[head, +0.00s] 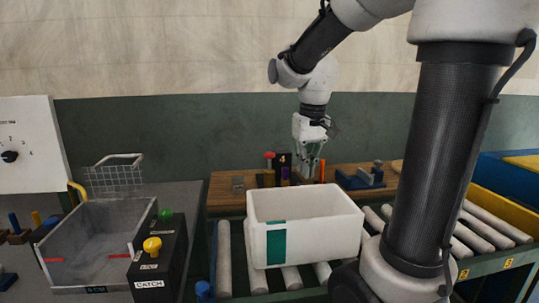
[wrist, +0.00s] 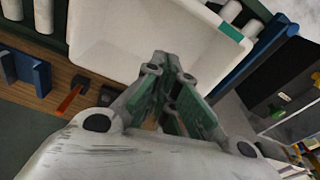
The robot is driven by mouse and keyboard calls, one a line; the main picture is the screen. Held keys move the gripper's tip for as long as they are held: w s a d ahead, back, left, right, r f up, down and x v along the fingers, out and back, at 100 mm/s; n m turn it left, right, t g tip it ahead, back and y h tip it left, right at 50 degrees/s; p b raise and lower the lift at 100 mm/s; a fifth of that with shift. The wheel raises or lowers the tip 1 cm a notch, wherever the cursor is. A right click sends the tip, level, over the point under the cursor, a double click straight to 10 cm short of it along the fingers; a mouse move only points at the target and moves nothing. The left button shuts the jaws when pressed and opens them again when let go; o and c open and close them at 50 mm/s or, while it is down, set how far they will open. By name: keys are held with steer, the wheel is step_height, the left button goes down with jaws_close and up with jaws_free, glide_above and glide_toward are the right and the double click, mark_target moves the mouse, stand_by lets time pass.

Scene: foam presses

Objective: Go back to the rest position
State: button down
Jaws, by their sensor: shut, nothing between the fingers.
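My gripper (head: 311,160) hangs from my arm, pointing down, behind the white bin in the head view. In the wrist view my gripper (wrist: 172,75) has its green-padded fingers converging to a shut tip with nothing held. The white bin (head: 330,240) with a green patch stands on the rollers. It also fills the upper middle of the wrist view (wrist: 120,35), past the fingertips. The fingertips' lower end is partly hidden by the objects behind the bin in the head view.
A wooden shelf (head: 222,192) behind the bin carries a red-topped part (head: 268,157), an orange upright (head: 322,171) and a blue block (head: 358,179). Left stand a grey tray (head: 95,245), a wire basket (head: 114,176) and a button box (head: 158,265). Rollers (head: 480,238) run right.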

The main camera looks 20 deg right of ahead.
steer(key=shift+s, duration=0.25)
stand_by(0.3)
steer(key=s+a+n+t, duration=0.1)
steer(key=s+t, duration=0.2)
steer(key=s, duration=1.1)
steer(key=shift+s+a+r, duration=0.15)
steer(key=shift+a+r, duration=0.1)
steer(key=shift+a, duration=0.1)
stand_by(0.4)
